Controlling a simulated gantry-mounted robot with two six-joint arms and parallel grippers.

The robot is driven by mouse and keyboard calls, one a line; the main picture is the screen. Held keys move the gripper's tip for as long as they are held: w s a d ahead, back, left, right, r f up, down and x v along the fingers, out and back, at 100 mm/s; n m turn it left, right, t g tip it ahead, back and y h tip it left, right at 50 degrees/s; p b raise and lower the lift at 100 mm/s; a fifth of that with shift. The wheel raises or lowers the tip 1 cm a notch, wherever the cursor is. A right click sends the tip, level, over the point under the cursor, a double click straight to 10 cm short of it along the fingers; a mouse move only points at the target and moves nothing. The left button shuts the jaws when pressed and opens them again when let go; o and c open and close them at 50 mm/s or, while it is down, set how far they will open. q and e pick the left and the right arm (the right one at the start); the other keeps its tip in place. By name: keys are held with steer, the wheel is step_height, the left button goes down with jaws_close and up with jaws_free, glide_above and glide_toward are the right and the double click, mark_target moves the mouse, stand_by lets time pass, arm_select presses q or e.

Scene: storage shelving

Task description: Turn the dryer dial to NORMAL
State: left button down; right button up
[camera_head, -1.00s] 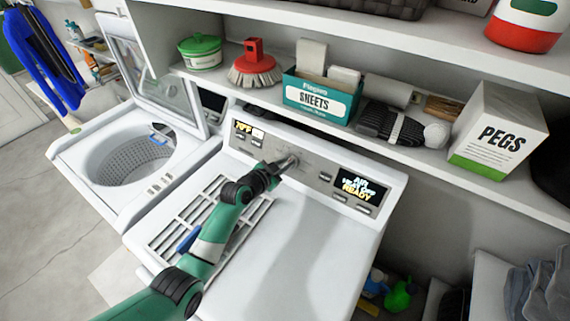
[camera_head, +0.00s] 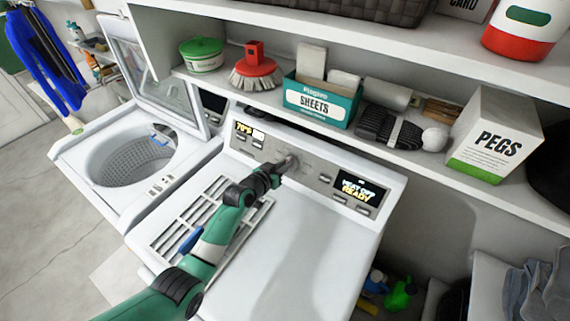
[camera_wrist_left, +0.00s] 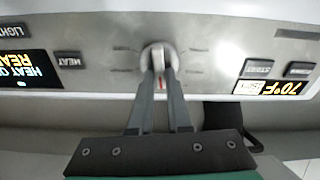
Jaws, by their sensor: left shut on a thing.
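The dryer (camera_head: 310,245) is white, with a grey control panel along its back. Its round metal dial (camera_head: 292,161) is on the panel, left of the dark display (camera_head: 358,188), which reads HEAT OFF and READY. My left gripper (camera_head: 284,166) reaches the dial from the front. In the left wrist view, which is upside down, the two fingers (camera_wrist_left: 160,75) are shut on the dial (camera_wrist_left: 158,48). Faint marks surround the dial, but their words are too small to read. A small red mark shows between the fingers. My right gripper is not in view.
A shelf (camera_head: 420,170) overhangs the panel, holding a SHEETS box (camera_head: 320,100), a red brush (camera_head: 254,70) and a PEGS box (camera_head: 495,135). An open washer (camera_head: 90,150) stands left. Panel buttons flank the dial. The dryer top's right side is clear.

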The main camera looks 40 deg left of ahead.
arm_select(q)
steer(key=shift+s+a+f+n+g+y+p, duration=0.2)
steer(key=shift+n+p, duration=0.65)
steer(key=shift+n, duration=2.75)
steer(key=shift+w+d+f+n+g+p, duration=0.2)
steer(key=shift+n+p, duration=0.6)
steer(key=shift+n, duration=2.8)
steer(key=shift+s+a+n+g+y+p, duration=0.1)
steer(key=shift+s+a+n+g+p, duration=0.5)
steer(key=shift+n, duration=3)
steer(key=shift+w+d+t+p, duration=0.3)
steer(key=shift+w+d, duration=0.05)
steer(key=c, duration=0.9)
jaws_free()
steer(key=shift+o, duration=0.2)
